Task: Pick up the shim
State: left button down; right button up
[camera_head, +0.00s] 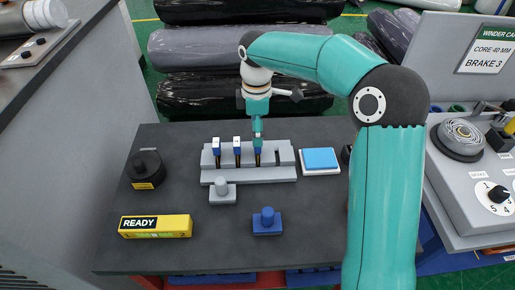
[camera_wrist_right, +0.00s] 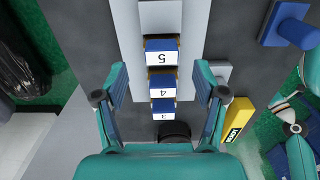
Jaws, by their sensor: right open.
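A light grey rack (camera_head: 215,175) stands on the dark table and holds three upright shims with blue tops and white number labels. In the right wrist view the labels read 5 on the nearest shim (camera_wrist_right: 162,53), 4 on the middle shim (camera_wrist_right: 162,84) and apparently 3 on the far shim (camera_wrist_right: 163,110). In the head view the left shim (camera_head: 216,148) and middle shim (camera_head: 237,149) show clearly, while the right one is mostly hidden by my right gripper (camera_head: 258,139). My right gripper is open above the rack, its fingers either side of the row, apart from the shims. My left gripper is not seen.
A grey knobbed block (camera_head: 222,192) and a blue knobbed block (camera_head: 267,222) lie in front of the rack. A yellow READY box (camera_head: 155,227), a black knob (camera_head: 147,168) and a blue-topped pad (camera_head: 320,160) surround it. Wrapped rolls (camera_head: 190,95) lie behind.

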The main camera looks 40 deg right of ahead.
aim_at(257, 151)
notch_tip(257, 151, down, 5)
jog(key=shift+s, duration=0.1)
jog(key=shift+c, duration=0.4)
jog(key=c, duration=1.2)
jog(key=shift+r, duration=0.1)
